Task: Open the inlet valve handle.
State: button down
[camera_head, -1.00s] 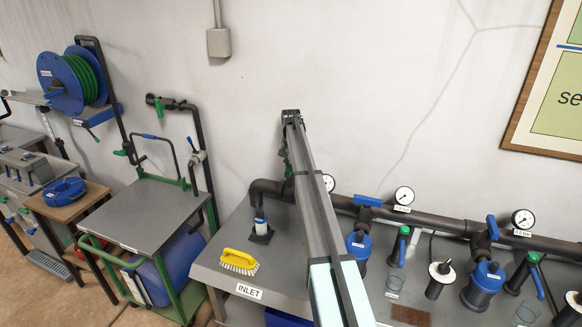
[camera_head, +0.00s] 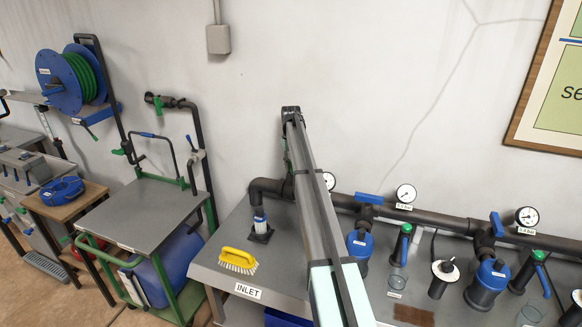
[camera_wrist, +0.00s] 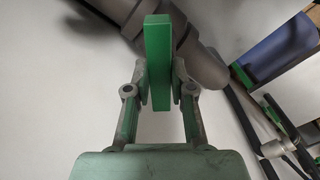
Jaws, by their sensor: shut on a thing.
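The inlet valve handle (camera_wrist: 158,62) is a flat green lever in the wrist view, standing upright in the picture. It lies in front of a dark grey pipe (camera_wrist: 205,68). My gripper (camera_wrist: 159,82) has one finger on each side of the green handle and is shut on it. In the head view, my arm runs up the middle of the picture and hides the handle and most of my gripper. The inlet pipe elbow (camera_head: 262,186) shows just left of my arm, above the bench end with the INLET label (camera_head: 248,290).
The manifold pipe (camera_head: 430,217) runs right along the wall, with gauges (camera_head: 406,193), blue filters (camera_head: 487,282) and other green-topped valves (camera_head: 403,241). A yellow brush (camera_head: 237,260) lies on the bench (camera_head: 210,272). A green-framed cart (camera_head: 150,212) stands to the left.

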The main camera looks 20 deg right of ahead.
jog(key=n+b, duration=0.1)
jog(key=n, duration=0.3)
jog(key=shift+n, duration=0.4)
jog(key=n, duration=0.4)
jog(key=shift+n+b, duration=0.4)
jog(key=c, duration=1)
grip_release()
jog(key=shift+r, duration=0.1)
notch_tip(320, 180, up, 12)
